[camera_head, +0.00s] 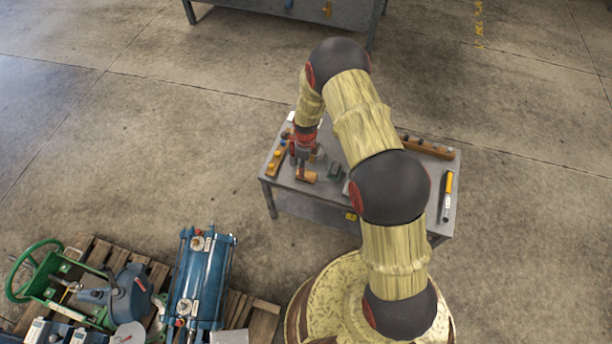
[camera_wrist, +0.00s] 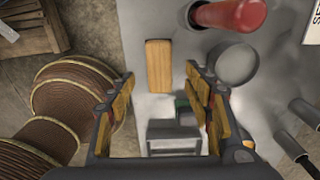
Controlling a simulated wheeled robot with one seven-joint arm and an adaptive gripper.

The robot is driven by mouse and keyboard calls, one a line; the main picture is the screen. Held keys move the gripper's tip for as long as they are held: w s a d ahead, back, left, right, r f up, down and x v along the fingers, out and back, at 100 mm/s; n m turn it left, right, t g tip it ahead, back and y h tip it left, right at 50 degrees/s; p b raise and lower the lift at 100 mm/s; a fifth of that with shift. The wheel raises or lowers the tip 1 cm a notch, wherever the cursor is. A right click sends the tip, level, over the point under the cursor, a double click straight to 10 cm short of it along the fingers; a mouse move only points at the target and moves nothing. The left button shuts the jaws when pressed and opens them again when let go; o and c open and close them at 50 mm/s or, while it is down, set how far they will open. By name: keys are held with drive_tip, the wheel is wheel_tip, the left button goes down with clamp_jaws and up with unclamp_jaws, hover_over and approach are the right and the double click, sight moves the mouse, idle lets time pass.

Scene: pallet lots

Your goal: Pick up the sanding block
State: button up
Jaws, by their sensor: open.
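The sanding block appears to be the tan, oblong block (camera_wrist: 158,66) lying on the grey tabletop in the wrist view. It also shows as a small orange-brown block (camera_head: 307,177) near the table's left front edge in the head view. My gripper (camera_wrist: 160,82) is open and empty, with its fingers spread to either side of the block's near end as seen in the wrist view. The gripper (camera_head: 302,166) hangs over the block in the head view. I cannot tell the exact height gap.
The grey table (camera_head: 316,205) also holds a small grey-green item (camera_head: 335,171), a wooden rack (camera_head: 430,148) and a yellow-black tool (camera_head: 447,192). A red cylindrical thing (camera_wrist: 230,12) lies close right of the block. A pallet with blue machinery (camera_head: 200,275) stands at lower left.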

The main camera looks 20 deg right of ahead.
sight(310, 178)
wheel_tip(310, 178, down, 6)
drive_tip(key=shift+f+b, duration=0.2)
drive_tip(key=shift+b, duration=1.05)
drive_tip(key=shift+s+r, duration=0.1)
drive_tip(key=shift+c, duration=1.1)
drive_tip(key=c, duration=1.1)
